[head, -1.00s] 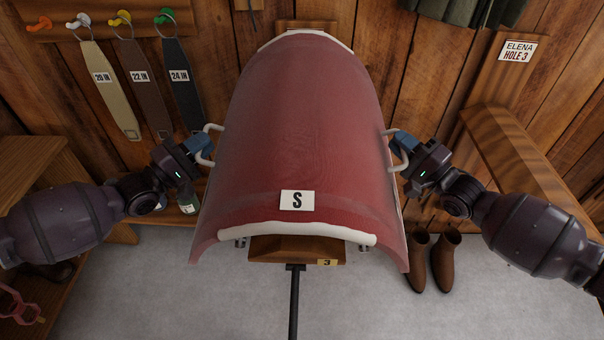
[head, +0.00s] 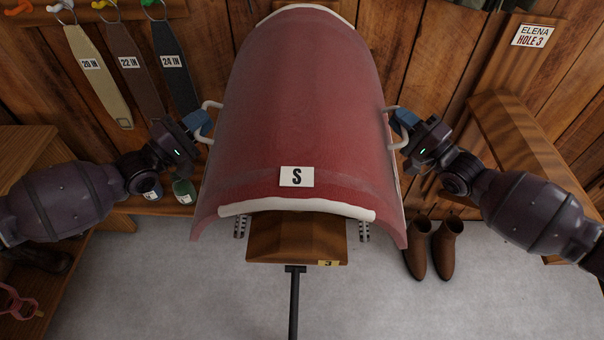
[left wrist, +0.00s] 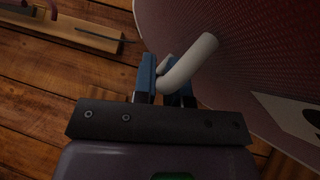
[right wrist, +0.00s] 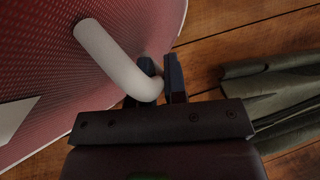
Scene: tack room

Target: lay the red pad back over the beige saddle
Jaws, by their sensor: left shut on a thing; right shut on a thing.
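The red pad (head: 300,110) is a curved sheet with an S label, arched over the wooden rack (head: 298,238) marked 3. A cream edge runs along its front and back; I cannot tell whether this is pad trim or the beige saddle, which is otherwise hidden. My left gripper (head: 198,125) is shut on the pad's left white handle (left wrist: 190,65), also seen in the left wrist view. My right gripper (head: 402,122) is shut on the right white handle (right wrist: 110,55). Coil-like metal parts (head: 241,228) show below the front edge on both sides.
Several labelled straps (head: 100,72) hang from hooks on the left wall. A wooden bench (head: 30,165) is at left and a wooden frame (head: 530,155) at right. Brown boots (head: 432,248) stand on the grey floor, which is clear in front.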

